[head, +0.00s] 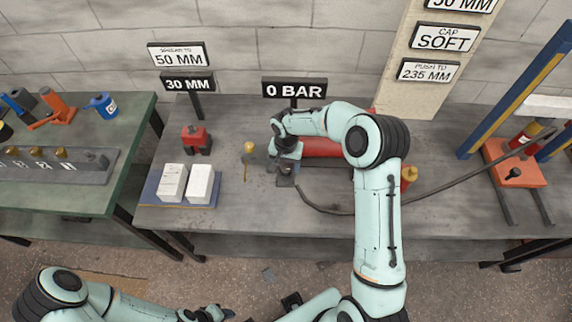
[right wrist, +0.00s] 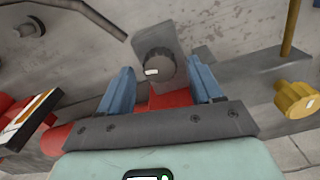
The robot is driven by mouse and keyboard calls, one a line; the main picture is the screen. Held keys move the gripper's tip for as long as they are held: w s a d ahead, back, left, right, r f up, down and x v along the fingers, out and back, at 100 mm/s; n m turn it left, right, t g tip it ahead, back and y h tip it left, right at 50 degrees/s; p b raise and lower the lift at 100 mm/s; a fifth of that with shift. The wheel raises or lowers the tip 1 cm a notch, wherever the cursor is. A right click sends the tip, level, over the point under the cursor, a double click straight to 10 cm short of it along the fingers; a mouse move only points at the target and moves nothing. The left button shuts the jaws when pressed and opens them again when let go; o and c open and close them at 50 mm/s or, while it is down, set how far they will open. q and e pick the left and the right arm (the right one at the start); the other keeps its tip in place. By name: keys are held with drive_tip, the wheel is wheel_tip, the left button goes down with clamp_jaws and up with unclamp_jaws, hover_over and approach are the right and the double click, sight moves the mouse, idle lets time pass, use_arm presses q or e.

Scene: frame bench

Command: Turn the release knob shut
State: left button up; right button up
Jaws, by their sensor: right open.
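The release knob (right wrist: 159,66) is a dark round knob with a white mark, on a grey plate (right wrist: 150,38) in front of a red body. My right gripper (right wrist: 160,72) is open, with its blue fingers on either side of the knob. I cannot tell whether they touch it. In the head view the right gripper (head: 285,168) points down at the front left end of the red pump cylinder (head: 322,147), hiding the knob. My left gripper (head: 206,314) is low at the bottom edge, away from the bench; its jaws are unclear.
A brass knob (right wrist: 296,100) on a grey arm is close to the right gripper. A sign (head: 294,89) reads 0 BAR. A black hose (head: 335,211) runs right to a press (head: 515,165). White blocks (head: 201,185) and a red-black tool (head: 196,140) stand at left.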

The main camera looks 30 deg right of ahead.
drive_tip(key=shift+f, duration=0.25)
drive_tip(key=c, duration=1.1)
drive_tip(key=shift+o, duration=0.2)
